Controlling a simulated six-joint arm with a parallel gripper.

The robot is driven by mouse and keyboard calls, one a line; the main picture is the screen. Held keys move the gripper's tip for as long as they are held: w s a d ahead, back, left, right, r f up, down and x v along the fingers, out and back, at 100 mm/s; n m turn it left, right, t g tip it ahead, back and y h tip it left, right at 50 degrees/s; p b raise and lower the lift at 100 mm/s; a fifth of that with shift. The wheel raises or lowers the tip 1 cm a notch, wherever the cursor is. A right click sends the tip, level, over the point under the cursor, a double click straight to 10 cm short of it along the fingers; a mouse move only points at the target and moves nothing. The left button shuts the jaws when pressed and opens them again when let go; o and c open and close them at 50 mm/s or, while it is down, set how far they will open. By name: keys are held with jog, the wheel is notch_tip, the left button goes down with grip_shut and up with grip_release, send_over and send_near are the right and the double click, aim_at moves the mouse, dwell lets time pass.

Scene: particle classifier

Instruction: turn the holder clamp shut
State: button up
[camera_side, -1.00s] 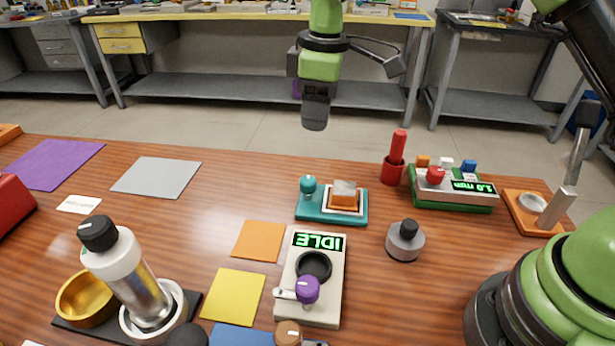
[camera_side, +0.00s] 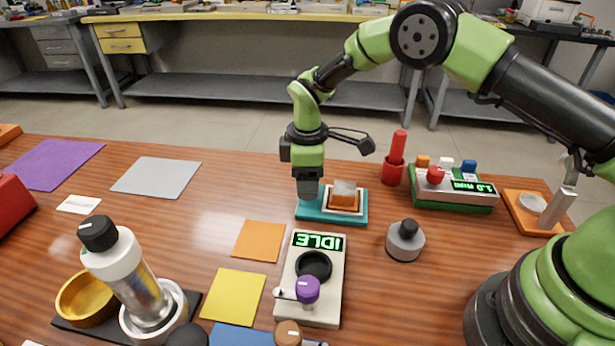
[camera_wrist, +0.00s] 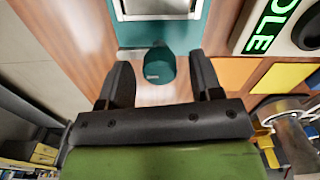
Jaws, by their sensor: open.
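The holder (camera_side: 330,217) is a teal base on the table, with a white-edged seat that carries an orange block with a pale top (camera_side: 343,196). Its clamp knob is teal and shows in the wrist view (camera_wrist: 159,66), at the near edge of the base. My gripper (camera_side: 308,190) points down over the left part of the holder and hides the knob in the side view. In the wrist view my gripper (camera_wrist: 162,72) is open, with one finger on each side of the knob and gaps on both sides. I cannot tell how far down the fingers reach.
The device reading IDLE (camera_side: 332,270), with a purple knob (camera_side: 307,289), stands in front of the holder. A red cylinder in a red stand (camera_side: 396,160) and a green-based device (camera_side: 455,195) are to the right. A grey weight (camera_side: 405,241) stands nearby.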

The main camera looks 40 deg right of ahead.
jog(key=shift+f, duration=0.1)
jog(key=c, duration=0.9)
jog(key=shift+m, duration=0.4)
jog(key=m, duration=0.8)
jog(key=shift+m, duration=0.3)
jog(key=m, duration=0.8)
jog(key=shift+m, duration=0.4)
